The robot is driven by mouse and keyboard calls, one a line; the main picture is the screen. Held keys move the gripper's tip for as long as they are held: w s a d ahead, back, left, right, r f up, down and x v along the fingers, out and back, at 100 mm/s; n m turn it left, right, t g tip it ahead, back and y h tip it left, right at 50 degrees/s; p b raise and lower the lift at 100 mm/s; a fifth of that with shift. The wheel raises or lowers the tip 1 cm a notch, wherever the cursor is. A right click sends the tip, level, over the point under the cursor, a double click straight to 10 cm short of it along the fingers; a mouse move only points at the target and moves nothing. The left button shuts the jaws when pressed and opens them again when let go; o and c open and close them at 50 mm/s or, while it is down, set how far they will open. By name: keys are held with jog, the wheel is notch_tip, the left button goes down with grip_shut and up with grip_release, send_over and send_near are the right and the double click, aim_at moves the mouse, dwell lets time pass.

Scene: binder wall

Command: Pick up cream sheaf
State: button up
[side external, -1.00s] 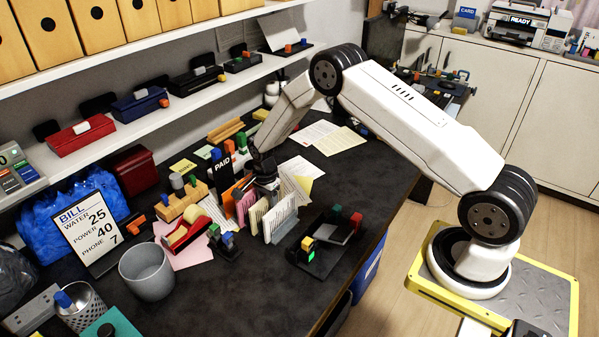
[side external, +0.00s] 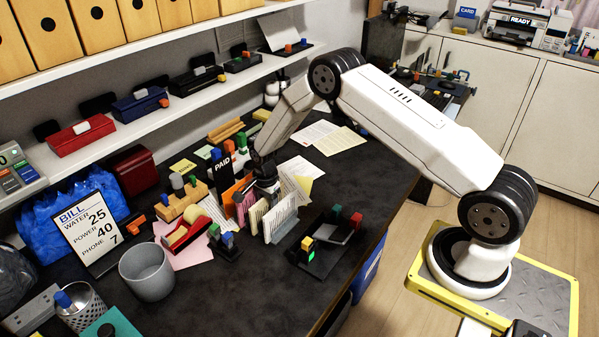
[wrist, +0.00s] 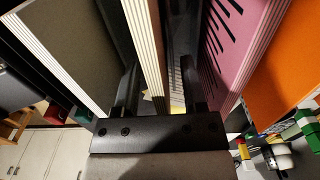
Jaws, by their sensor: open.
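A cream sheaf (wrist: 149,50) stands upright on edge between the two fingers of my gripper (wrist: 158,88) in the wrist view. The fingers are open, one on each side of it. In the side view my gripper (side external: 266,182) is down among the row of standing sheaves, and its fingertips are mostly hidden. The cream sheaf (side external: 258,216) shows there in front of the gripper, between a pink sheaf (side external: 243,206) and a white sheaf (side external: 281,217).
An orange sheaf (wrist: 285,60) stands beyond the pink one. A tape dispenser (side external: 187,232) and a grey cup (side external: 147,272) are left of the row. A black tray (side external: 325,243) with coloured blocks is to the right. The dark desk front is clear.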

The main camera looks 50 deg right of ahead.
jog(key=shift+f, duration=0.15)
dwell(0.4)
grip_shut()
